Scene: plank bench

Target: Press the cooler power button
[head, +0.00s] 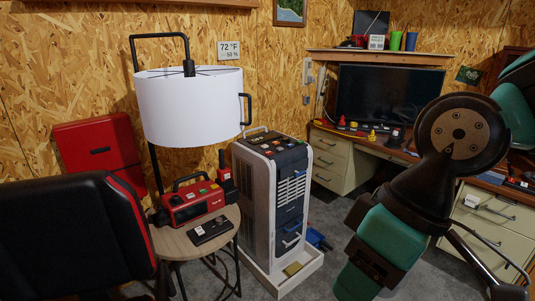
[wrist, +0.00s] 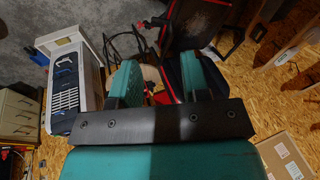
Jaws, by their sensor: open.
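The cooler (head: 258,200) is a tall grey-white unit with a dark blue slatted front, upright in the middle of the head view. Its dark top panel (head: 272,146) carries small coloured controls; they are too small to tell which is the power button. In the head view I cannot make out the fingertips.
A round side table (head: 172,241) with a red device (head: 192,204) stands left of the cooler, under a white-shaded lamp (head: 190,106). A black-and-red chair (head: 75,240) is at the front left. A desk (head: 330,160) with a monitor (head: 388,97) is behind right.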

